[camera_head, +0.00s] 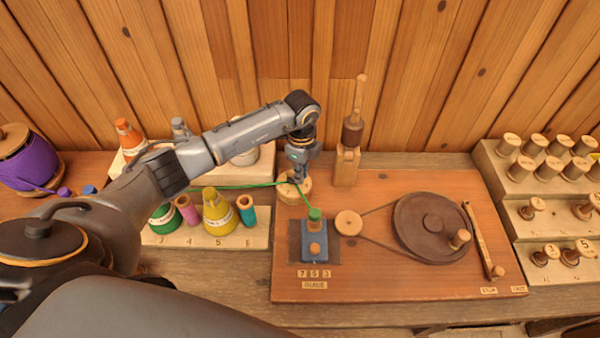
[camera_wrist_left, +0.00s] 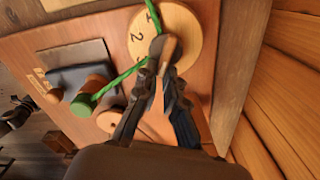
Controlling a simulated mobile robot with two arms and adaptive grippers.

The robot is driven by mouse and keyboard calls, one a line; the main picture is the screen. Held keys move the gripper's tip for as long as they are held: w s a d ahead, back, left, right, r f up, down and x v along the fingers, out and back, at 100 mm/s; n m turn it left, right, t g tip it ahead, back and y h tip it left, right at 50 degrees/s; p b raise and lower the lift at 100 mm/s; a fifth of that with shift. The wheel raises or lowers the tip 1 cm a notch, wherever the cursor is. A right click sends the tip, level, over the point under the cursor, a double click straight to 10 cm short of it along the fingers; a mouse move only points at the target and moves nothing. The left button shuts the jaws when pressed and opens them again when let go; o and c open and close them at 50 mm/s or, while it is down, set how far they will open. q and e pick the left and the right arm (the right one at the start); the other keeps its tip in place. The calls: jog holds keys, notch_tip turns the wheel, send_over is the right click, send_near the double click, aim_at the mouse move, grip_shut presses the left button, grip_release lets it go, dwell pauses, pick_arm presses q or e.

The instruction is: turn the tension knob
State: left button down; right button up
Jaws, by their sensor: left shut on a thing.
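The tension knob is a round pale wooden dial (camera_head: 288,197) at the back left of the reddish board (camera_head: 400,280). In the left wrist view the dial (camera_wrist_left: 187,38) shows dark numerals, 1 and 2 among them. My left gripper (camera_head: 298,180) points down over the dial. In the left wrist view its fingers (camera_wrist_left: 164,84) are closed around a small wooden grip (camera_wrist_left: 168,48) on the dial's face. The fingers hide part of the dial. My right gripper is in neither view.
A green thread (camera_head: 240,187) passes the dial to a green spool (camera_head: 315,214) on a blue block (camera_head: 315,243). A dark wheel (camera_head: 415,215) and a slanted lever (camera_head: 481,238) stand right. Spool racks (camera_head: 250,242) flank the board.

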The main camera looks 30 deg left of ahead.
pick_arm(q)
jog(key=shift+w+r+n, duration=0.1)
jog(key=shift+w+n, duration=0.15)
jog(key=shift+n, duration=0.85)
jog(key=c, duration=1.4)
grip_release()
jog(key=shift+c, duration=0.2)
notch_tip(320, 180, up, 12)
